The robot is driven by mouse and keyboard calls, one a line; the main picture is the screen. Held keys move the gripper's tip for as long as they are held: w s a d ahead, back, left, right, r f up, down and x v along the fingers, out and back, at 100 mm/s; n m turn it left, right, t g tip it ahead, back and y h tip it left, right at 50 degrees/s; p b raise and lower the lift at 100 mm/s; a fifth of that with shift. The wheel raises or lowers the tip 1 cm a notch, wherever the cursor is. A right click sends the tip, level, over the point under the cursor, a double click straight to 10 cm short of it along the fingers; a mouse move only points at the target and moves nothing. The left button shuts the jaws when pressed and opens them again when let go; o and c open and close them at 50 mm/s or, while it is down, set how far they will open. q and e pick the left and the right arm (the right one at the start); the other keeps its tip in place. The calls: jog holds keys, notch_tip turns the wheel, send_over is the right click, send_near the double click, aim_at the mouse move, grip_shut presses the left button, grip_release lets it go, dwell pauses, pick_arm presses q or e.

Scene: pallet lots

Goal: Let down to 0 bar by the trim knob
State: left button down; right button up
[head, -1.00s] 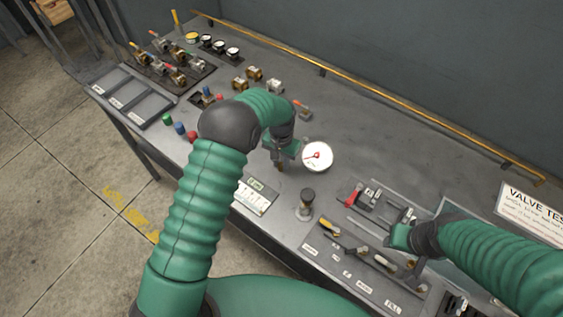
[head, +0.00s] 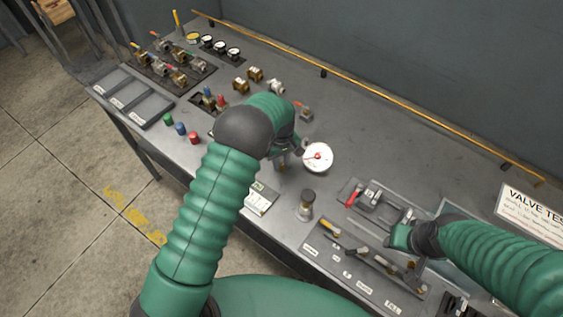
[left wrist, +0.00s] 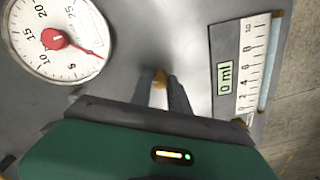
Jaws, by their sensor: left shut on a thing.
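A round white gauge (head: 317,157) with a red needle stands on the bench; it also shows in the left wrist view (left wrist: 55,40). Its needle points past the 5 mark, toward the low end; the exact value is hard to read. My left gripper (left wrist: 162,84) is shut on a small brass-coloured knob (left wrist: 160,76), beside the gauge. The fingers hide most of the knob. In the head view my left gripper (head: 284,162) is partly behind my arm. My right gripper (head: 396,237) is over the fixture at the right; its fingers are not clear.
A scale panel (left wrist: 240,75) reading 0 ml lies beside the left gripper. A black-capped post (head: 307,200) stands in front of the gauge. Valves on a rack (head: 178,62), empty trays (head: 150,110) and coloured caps (head: 180,128) are at the left. A yellow pipe (head: 370,88) runs along the back.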

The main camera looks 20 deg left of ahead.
aim_at(282, 164)
pick_arm(q)
jog(key=shift+w+r+n, duration=0.15)
jog(key=shift+n, duration=0.65)
jog(key=c, duration=1.5)
grip_release()
jog(key=shift+o, duration=1.2)
jog(key=shift+d, duration=0.1)
notch_tip(282, 164, up, 16)
jog(key=b, duration=0.1)
jog(key=shift+r, duration=0.25)
